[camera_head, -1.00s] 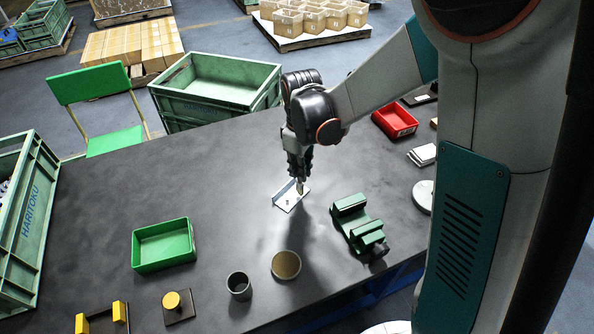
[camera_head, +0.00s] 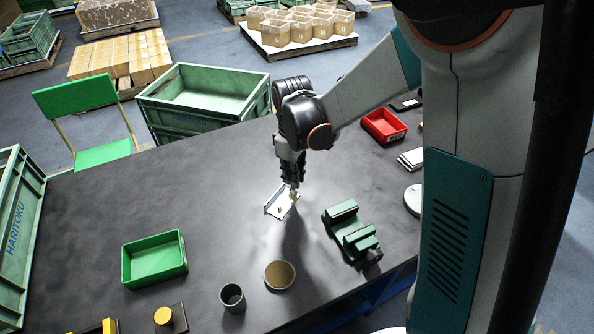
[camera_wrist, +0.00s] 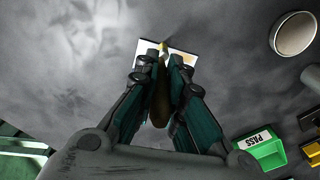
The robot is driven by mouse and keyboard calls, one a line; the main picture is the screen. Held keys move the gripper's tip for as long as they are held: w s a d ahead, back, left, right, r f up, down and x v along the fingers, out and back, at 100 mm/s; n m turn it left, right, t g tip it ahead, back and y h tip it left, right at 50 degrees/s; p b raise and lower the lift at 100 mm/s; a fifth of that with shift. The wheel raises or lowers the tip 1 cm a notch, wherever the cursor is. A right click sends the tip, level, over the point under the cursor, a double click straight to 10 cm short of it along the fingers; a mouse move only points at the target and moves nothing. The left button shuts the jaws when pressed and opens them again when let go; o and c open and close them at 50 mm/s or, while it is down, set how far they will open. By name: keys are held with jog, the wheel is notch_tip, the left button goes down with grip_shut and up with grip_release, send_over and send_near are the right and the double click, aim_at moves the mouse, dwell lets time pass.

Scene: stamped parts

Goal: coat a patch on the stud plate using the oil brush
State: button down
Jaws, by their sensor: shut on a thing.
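The stud plate (camera_head: 279,204) is a small pale plate with a raised edge, lying on the dark table below my gripper. It also shows in the wrist view (camera_wrist: 183,47), partly hidden by my fingers. My gripper (camera_head: 291,181) points down over the plate and is shut on the oil brush. The brush's brown handle (camera_wrist: 160,106) shows between the fingers in the wrist view (camera_wrist: 163,60). The brush tip is at the plate; I cannot tell if it touches.
A round dish with a tan surface (camera_head: 280,275) and a grey cup (camera_head: 232,296) stand near the front edge. A green vise (camera_head: 350,232) is right of the plate. A green bin (camera_head: 128,266) is left, a red bin (camera_head: 369,123) back right.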

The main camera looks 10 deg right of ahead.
jog(key=s+a, duration=0.1)
jog(key=a, duration=0.1)
jog(key=s+a, duration=0.1)
jog(key=s, duration=0.1)
jog(key=shift+a+f, duration=0.1)
jog(key=shift+a, duration=0.25)
dwell(0.4)
notch_tip(320, 180, up, 6)
jog(key=p, duration=0.4)
dwell(0.4)
notch_tip(320, 180, up, 3)
jog(key=shift+r+p, duration=0.1)
jog(key=shift+p, duration=1)
jog(key=shift+f, duration=0.2)
notch_tip(320, 180, down, 8)
jog(key=b, duration=0.6)
jog(key=shift+w, duration=0.25)
